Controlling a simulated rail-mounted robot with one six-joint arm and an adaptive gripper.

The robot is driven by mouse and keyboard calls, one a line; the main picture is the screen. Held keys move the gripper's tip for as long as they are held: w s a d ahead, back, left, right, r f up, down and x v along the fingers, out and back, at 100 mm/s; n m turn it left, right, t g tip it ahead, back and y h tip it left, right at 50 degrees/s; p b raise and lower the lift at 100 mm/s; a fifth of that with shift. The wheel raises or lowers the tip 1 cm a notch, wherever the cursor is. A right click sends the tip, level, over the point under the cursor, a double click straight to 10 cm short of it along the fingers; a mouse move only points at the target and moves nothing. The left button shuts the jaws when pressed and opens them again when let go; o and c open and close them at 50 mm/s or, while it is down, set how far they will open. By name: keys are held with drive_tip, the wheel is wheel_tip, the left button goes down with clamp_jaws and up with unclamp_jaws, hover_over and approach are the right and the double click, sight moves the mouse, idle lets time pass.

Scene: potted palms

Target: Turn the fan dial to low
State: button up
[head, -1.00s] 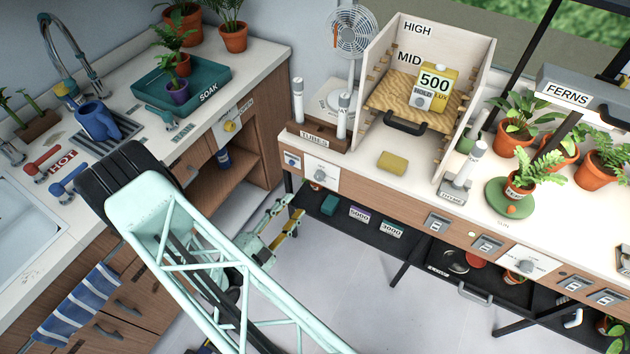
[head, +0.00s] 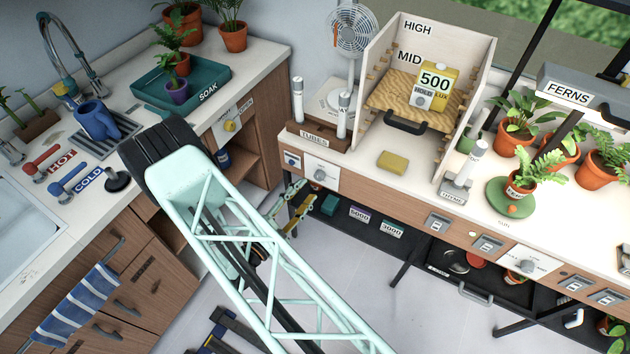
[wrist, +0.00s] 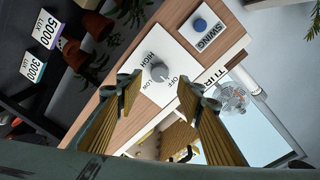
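The fan dial is a grey round knob on a white plate on the bench's wooden front. It shows in the head view (head: 321,173) below the tube rack, and in the wrist view (wrist: 159,72). HIGH, OFF and LOW are printed around it; which mark it points at is too small to tell. My gripper (wrist: 160,90) is open and empty, its ribbed yellow fingers spread, with the dial ahead between the tips and apart from them. In the head view my gripper (head: 298,200) is left of and below the dial. The white fan (head: 351,30) stands behind the rack.
A blue swing button (wrist: 200,24) sits on a plate beside the dial. The tube rack (head: 318,138) stands on the bench above. Lux boxes (head: 391,228) lie on the dark shelf below. The sink counter (head: 262,68) is at the left; open floor lies between.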

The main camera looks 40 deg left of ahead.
sight(317, 178)
drive_tip(key=shift+w+a, duration=0.1)
drive_tip(key=shift+w, duration=3.3)
drive_tip(key=c, duration=0.8)
